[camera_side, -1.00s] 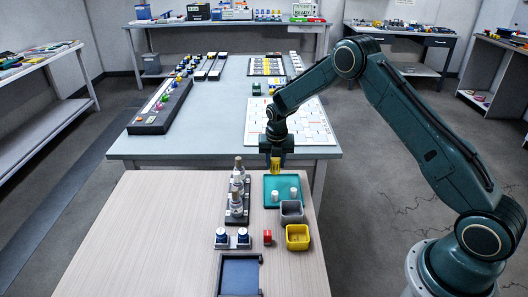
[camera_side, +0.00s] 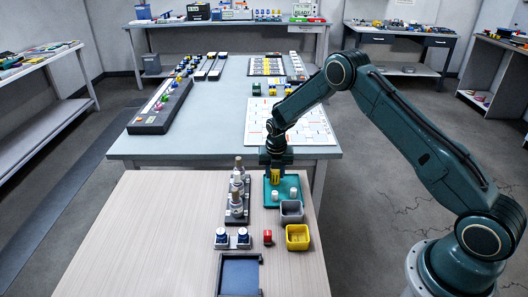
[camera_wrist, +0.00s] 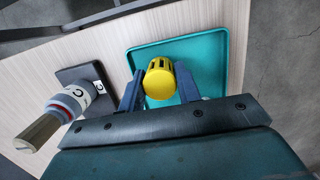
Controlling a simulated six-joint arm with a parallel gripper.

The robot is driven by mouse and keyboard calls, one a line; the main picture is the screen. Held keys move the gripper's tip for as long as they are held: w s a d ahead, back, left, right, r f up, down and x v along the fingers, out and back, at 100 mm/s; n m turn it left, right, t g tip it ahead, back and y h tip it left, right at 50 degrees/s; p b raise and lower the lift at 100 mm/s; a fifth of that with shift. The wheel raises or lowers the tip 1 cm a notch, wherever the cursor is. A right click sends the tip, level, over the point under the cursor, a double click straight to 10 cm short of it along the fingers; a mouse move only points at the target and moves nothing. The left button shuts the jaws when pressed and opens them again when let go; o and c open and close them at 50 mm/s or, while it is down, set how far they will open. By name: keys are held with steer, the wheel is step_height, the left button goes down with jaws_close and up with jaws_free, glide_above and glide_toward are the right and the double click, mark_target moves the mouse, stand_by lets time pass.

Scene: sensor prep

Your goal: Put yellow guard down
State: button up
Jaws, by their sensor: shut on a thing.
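The yellow guard (camera_side: 275,177) is a small yellow cylinder with dark slots. It also shows in the wrist view (camera_wrist: 160,80), between the two blue-grey fingers. My gripper (camera_side: 275,172) is shut on it and points down over the back part of the teal tray (camera_side: 271,203). In the wrist view the tray (camera_wrist: 215,42) lies under the guard, with its floor bare around it. I cannot tell whether the guard touches the tray floor. Two white pieces (camera_side: 285,195) stand on the tray in front of the guard.
A dark rack (camera_side: 236,219) with several bottles stands left of the tray. A grey bin (camera_side: 291,211), a yellow bin (camera_side: 297,237), a red block (camera_side: 267,237) and a holder with blue-capped jars (camera_side: 232,240) are in front. The left of the wooden table (camera_side: 140,230) is clear.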

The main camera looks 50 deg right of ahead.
steer(key=shift+f, duration=0.15)
steer(key=o, duration=0.7)
steer(key=shift+o, duration=0.2)
step_height(320, 180, up, 12)
steer(key=s+a, duration=0.1)
steer(key=shift+s+a, duration=0.15)
stand_by(0.6)
